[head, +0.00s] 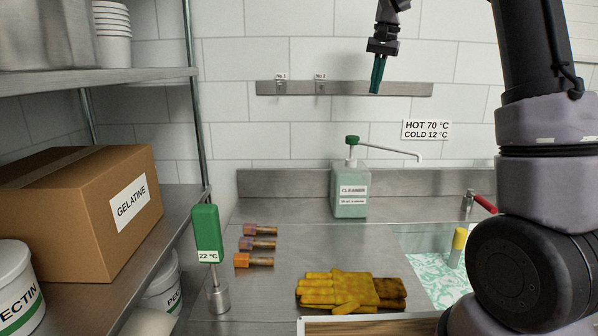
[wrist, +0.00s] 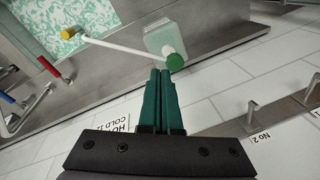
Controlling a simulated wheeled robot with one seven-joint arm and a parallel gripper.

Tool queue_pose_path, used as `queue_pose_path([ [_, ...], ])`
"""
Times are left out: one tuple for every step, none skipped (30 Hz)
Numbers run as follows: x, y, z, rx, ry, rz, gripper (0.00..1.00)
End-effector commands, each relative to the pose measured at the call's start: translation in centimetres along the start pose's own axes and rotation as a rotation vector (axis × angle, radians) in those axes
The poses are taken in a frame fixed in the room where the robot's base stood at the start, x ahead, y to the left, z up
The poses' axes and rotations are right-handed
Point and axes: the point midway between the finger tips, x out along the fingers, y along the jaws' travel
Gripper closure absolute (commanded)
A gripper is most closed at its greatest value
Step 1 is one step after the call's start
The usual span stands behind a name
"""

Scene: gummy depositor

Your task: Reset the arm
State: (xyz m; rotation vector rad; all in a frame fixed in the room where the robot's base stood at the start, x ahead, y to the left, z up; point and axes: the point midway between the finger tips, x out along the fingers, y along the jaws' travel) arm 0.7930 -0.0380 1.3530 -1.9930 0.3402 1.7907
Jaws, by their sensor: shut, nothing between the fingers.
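My gripper (head: 377,76) hangs in the air in front of the tiled wall in the head view, with its green fingers pointing down. In the wrist view my gripper (wrist: 164,72) has both green fingers together with nothing between them. It is above the cleaner bottle (head: 350,192), which stands upright on the steel counter with a green pump and white spout. The bottle also shows in the wrist view (wrist: 157,36), past the fingertips. My gripper looks apart from the bottle in the head view.
A wall rail (head: 345,88) with hooks is close to my gripper. A sink (head: 440,270) with patterned liquid is at right.

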Motion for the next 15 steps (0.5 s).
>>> queue_pose_path([
  [-1.4, 1.2, 1.4, -0.005, 0.014, -0.026, 1.00],
  [-1.9, 1.7, 2.1, -0.010, 0.023, -0.039, 1.00],
  [-2.7, 2.5, 3.1, -0.016, 0.035, -0.056, 1.00],
  [-3.2, 3.0, 3.9, -0.021, 0.044, -0.069, 1.00],
  [-3.6, 3.6, 4.7, -0.025, 0.054, -0.081, 1.00],
  [-4.2, 4.3, 5.8, -0.033, 0.067, -0.097, 1.00],
  [-4.6, 4.9, 6.6, -0.038, 0.078, -0.109, 1.00],
  [-4.9, 5.4, 7.5, -0.042, 0.087, -0.120, 1.00],
  [-5.3, 6.2, 8.7, -0.048, 0.102, -0.133, 1.00],
  [-5.5, 6.7, 9.5, -0.054, 0.114, -0.144, 1.00],
  [-5.7, 7.2, 10.5, -0.059, 0.124, -0.154, 1.00],
  [-6.0, 7.9, 11.7, -0.066, 0.141, -0.167, 1.00],
  [-6.1, 8.5, 12.5, -0.071, 0.154, -0.176, 1.00],
  [-6.2, 9.0, 13.5, -0.075, 0.166, -0.185, 1.00],
  [-6.3, 9.7, 14.7, -0.083, 0.183, -0.196, 1.00],
])
